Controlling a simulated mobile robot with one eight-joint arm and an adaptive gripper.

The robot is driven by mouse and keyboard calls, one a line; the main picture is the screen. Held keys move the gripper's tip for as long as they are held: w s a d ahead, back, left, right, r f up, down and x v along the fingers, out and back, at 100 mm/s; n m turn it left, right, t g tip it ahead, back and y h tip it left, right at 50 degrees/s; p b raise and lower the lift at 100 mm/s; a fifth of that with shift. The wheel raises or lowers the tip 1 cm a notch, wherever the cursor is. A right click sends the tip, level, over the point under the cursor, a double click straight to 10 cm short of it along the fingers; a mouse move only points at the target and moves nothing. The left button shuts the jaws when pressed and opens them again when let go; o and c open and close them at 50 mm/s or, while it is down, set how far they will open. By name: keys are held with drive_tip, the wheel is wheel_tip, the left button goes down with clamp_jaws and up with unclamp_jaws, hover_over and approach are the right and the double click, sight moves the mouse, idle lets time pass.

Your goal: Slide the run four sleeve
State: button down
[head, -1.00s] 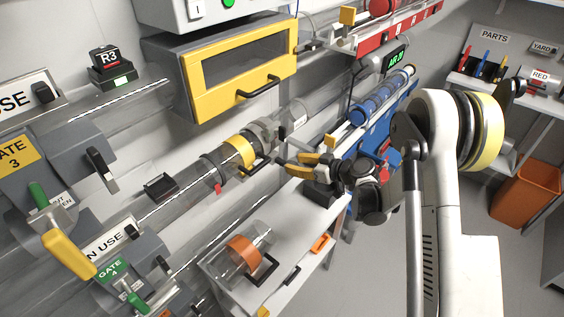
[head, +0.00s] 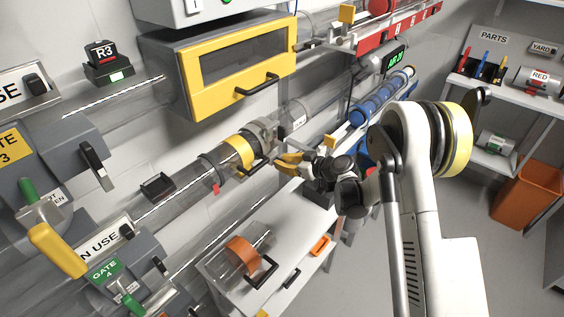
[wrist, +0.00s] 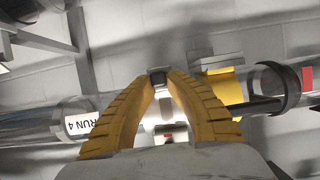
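The run four sleeve appears to be the yellow band with a black handle (head: 239,151) on the clear wall tube. In the wrist view the yellow sleeve (wrist: 222,90) is just right of my fingers, its black handle (wrist: 255,108) pointing away to the right. A RUN 4 label (wrist: 82,125) is on the tube to the left. My gripper (head: 282,162) is right of the sleeve and close to it, with no clear contact. In the wrist view its yellow fingertips (wrist: 160,76) lie close together around a small dark piece that I cannot identify.
A yellow-framed box (head: 238,62) hangs above the tube. A bench (head: 300,222) below carries a clear tube with an orange band (head: 243,252). Gate units with levers (head: 60,250) stand at left. An orange bin (head: 525,200) is at right. Floor at lower right is clear.

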drive_tip(key=w+d, duration=0.1)
drive_tip(key=w, duration=0.1)
drive_tip(key=w+d, duration=0.2)
drive_tip(key=shift+w+d+r+b, duration=0.1)
drive_tip(key=shift+w+b, duration=0.05)
drive_tip(key=shift+b, duration=0.2)
drive_tip(key=c, duration=1.3)
unclamp_jaws()
drive_tip(key=shift+w+d, duration=0.1)
drive_tip(key=shift+c, duration=0.2)
drive_tip(key=v, duration=1.2)
